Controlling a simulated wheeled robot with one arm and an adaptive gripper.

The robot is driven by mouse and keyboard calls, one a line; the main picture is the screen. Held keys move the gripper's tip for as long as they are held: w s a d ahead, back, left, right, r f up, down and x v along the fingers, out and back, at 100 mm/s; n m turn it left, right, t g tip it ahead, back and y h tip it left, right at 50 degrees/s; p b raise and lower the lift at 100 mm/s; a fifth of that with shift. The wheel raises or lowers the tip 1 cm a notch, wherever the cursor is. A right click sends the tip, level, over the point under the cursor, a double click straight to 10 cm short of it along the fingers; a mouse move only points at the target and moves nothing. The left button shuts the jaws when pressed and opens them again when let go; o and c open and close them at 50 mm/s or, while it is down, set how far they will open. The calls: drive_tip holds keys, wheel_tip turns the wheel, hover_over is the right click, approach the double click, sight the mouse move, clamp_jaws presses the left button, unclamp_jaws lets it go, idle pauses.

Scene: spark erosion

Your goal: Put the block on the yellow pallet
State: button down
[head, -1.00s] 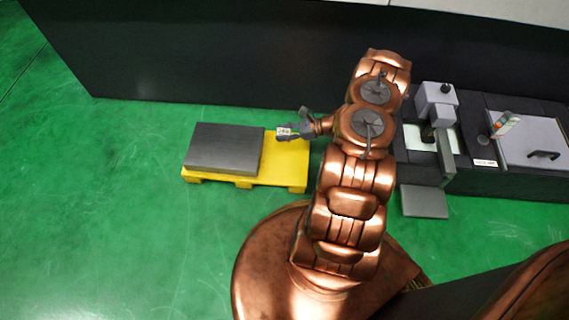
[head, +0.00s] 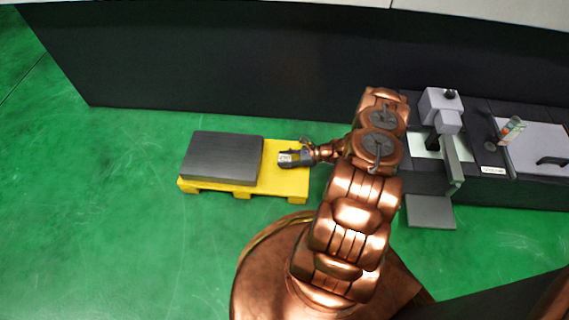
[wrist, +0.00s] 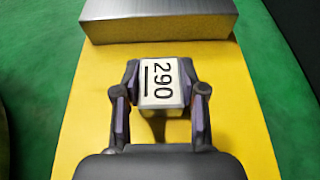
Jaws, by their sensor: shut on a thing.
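The yellow pallet (head: 285,183) lies on the green floor, and it also fills much of the wrist view (wrist: 85,135). The block (wrist: 161,82) has a pale top face marked "290" and sits between the two fingers of my gripper (wrist: 160,100). My gripper (head: 292,158) is shut on it, over the bare right part of the pallet in the head view. A shadow shows under the block in the wrist view. I cannot tell whether the block touches the pallet.
A large dark grey slab (head: 222,157) covers the left part of the pallet, and its edge lies ahead of the block in the wrist view (wrist: 160,22). A dark wall (head: 230,65) stands behind. A machine (head: 445,125) stands at the right. Green floor is free at the left.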

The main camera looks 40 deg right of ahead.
drive_tip(key=shift+f+b, duration=0.3)
drive_tip(key=shift+f, duration=0.9)
drive_tip(key=shift+f, duration=0.15)
drive_tip(key=c, duration=0.7)
unclamp_jaws()
drive_tip(key=shift+o, duration=0.2)
